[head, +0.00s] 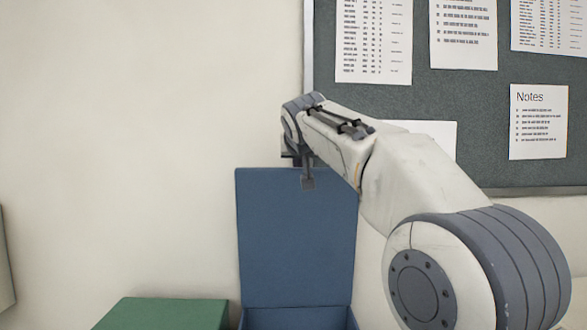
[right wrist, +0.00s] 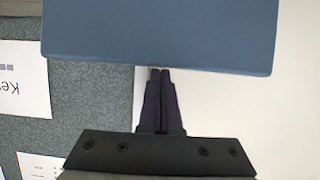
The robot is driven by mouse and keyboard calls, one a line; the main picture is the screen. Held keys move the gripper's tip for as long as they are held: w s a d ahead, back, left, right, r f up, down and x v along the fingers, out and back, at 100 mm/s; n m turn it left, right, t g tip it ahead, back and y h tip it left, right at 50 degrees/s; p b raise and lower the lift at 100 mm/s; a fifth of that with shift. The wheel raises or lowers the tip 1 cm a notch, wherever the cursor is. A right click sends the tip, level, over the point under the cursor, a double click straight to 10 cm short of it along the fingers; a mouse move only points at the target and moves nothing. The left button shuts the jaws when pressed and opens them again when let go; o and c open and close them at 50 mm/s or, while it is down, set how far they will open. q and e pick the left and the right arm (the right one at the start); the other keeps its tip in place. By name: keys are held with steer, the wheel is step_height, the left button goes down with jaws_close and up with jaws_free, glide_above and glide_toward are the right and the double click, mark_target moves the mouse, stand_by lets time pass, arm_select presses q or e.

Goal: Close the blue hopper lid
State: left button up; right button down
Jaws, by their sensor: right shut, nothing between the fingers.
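The blue hopper lid (head: 297,240) stands upright, open, at the back of the blue hopper (head: 300,318), whose upper part shows at the bottom edge of the head view. My left gripper is not in view.
A green box or lid (head: 165,314) lies left of the blue hopper. Behind is a pale wall with a grey notice board (head: 450,100) and papers at the right. A grey object (head: 5,265) shows at the left edge. The space left of the lid is free.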

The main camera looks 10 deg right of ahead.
steer(key=shift+s+a+f+b, duration=0.15)
steer(key=shift+s+f+b, duration=0.1)
steer(key=shift+s+b, duration=0.3)
steer(key=shift+s, duration=0.1)
steer(key=shift+s, duration=0.15)
steer(key=shift+s+a+f+b, duration=0.1)
steer(key=shift+s+a+b, duration=0.05)
steer(key=shift+s+b, duration=0.35)
steer(key=shift+s+a+f+b, duration=0.1)
steer(key=shift+s+b, duration=0.25)
steer(key=shift+s, duration=0.2)
steer(key=shift+s+r, duration=0.1)
steer(key=r+v, duration=0.1)
steer(key=v, duration=1)
steer(key=shift+w, duration=0.2)
steer(key=shift+r, duration=0.1)
